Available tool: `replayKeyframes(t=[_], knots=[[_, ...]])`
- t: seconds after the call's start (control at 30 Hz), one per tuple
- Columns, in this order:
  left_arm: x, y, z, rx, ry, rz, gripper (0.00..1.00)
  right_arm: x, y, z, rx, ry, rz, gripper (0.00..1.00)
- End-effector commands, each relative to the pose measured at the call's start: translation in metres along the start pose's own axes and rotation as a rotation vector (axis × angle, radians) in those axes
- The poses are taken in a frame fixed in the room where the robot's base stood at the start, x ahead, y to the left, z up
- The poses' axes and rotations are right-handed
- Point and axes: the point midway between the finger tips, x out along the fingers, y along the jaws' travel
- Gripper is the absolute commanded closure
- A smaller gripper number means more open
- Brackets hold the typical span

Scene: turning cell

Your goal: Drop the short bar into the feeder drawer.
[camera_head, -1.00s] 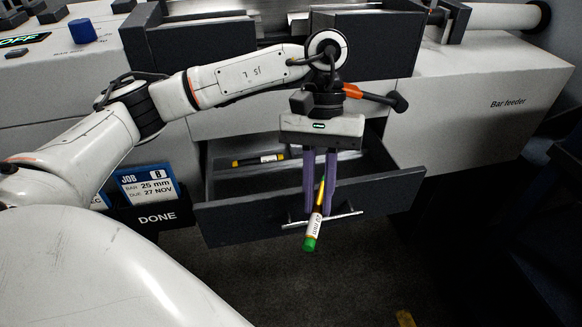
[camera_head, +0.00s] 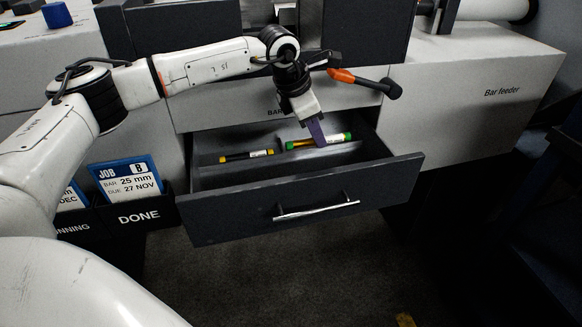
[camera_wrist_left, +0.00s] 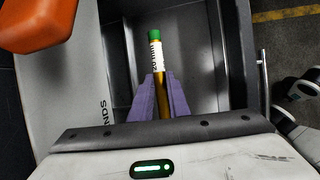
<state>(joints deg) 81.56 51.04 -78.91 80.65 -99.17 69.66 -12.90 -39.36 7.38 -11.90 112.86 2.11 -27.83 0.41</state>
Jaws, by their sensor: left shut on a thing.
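The short bar (camera_head: 302,144) is brass-coloured with a green end cap and a white label; it also shows in the left wrist view (camera_wrist_left: 156,62). My left gripper (camera_head: 317,137) is shut on it, purple fingers on either side. In the head view the bar lies crosswise over the right part of the open feeder drawer (camera_head: 300,205). I cannot tell whether it touches the drawer floor. In the wrist view its green end points away from the gripper, over the grey drawer interior. My right gripper is not in view.
Another bar with a dark body and yellow ends (camera_head: 246,156) lies in the drawer's left part. An orange-tipped handle (camera_head: 365,82) sits just right of my left gripper. A DONE holder (camera_head: 139,215) with a blue job card (camera_head: 127,180) stands left of the drawer.

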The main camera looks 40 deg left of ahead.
Motion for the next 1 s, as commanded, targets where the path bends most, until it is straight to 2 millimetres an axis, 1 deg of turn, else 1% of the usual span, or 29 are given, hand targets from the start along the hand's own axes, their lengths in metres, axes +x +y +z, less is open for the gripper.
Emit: replayKeyframes(t=[0.03,0.1,0.27,0.53,0.63,0.87,1.0], knots=[[0.008,-0.002,-0.004,-0.002,0.001,-0.001,1.0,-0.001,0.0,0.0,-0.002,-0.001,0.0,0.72],[0.018,-0.003,-0.008,-0.002,0.001,-0.001,1.0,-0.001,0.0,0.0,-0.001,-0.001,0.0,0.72],[0.031,-0.004,-0.015,-0.003,-0.001,0.0,1.0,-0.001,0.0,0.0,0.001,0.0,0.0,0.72],[0.068,-0.01,-0.03,-0.003,0.0,0.0,1.0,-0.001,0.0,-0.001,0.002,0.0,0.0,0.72],[0.074,-0.011,-0.033,-0.002,-0.001,0.001,1.0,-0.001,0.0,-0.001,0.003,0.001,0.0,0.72],[0.075,-0.011,-0.033,-0.002,-0.001,0.0,1.0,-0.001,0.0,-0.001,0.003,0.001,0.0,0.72],[0.078,-0.012,-0.035,-0.002,-0.001,0.0,1.0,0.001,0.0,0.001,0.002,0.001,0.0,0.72]])
